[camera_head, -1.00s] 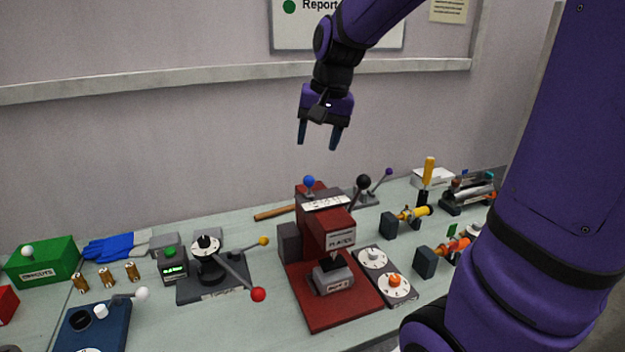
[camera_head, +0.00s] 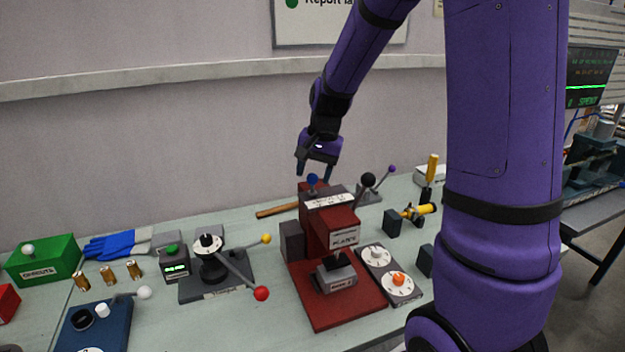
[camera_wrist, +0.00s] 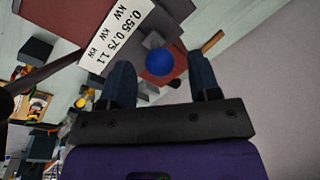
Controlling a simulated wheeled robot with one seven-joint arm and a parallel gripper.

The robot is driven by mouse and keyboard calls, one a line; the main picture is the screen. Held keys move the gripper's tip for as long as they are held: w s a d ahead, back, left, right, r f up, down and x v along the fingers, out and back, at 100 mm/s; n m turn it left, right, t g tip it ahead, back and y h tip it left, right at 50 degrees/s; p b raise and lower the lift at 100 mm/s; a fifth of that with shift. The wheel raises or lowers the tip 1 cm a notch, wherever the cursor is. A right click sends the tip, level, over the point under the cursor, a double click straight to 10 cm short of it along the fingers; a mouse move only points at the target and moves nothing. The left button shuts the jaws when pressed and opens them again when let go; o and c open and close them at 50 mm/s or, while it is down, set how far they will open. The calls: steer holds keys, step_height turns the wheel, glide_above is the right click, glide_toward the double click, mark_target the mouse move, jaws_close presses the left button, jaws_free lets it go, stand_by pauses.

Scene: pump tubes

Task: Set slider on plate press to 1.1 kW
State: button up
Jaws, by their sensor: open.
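The red plate press (camera_head: 331,224) stands on the bench in the middle of the head view, with a white scale strip on top. In the wrist view the scale strip (camera_wrist: 118,33) reads 0.55, 0.75 and 1.1 kW. The slider's blue ball knob (camera_head: 312,179) is at the top of the press; in the wrist view the blue knob (camera_wrist: 159,62) lies between and beyond my fingertips. It sits near the 0.55 end of the scale. My gripper (camera_head: 313,172) is open and empty, just above and behind the knob. I cannot tell whether a finger touches it.
A lever with a black ball (camera_head: 367,180) rises at the press's right side, close to my gripper. A dial plate (camera_head: 388,273) with an orange knob lies to the right. A device with a red-ball lever (camera_head: 261,293) stands left. The wall is behind.

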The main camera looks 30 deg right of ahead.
mark_target(333, 189)
steer(key=shift+w+a+f, duration=0.1)
steer(key=shift+f, duration=0.55)
steer(key=shift+w+a+f, duration=0.1)
steer(key=shift+f, duration=0.5)
steer(key=shift+c, duration=0.4)
jaws_close()
steer(key=d, duration=0.3)
steer(key=s+d, duration=0.1)
steer(key=d, duration=0.2)
steer(key=shift+s+d, duration=0.15)
steer(key=shift+o, duration=0.4)
jaws_free()
steer(key=shift+d, duration=0.15)
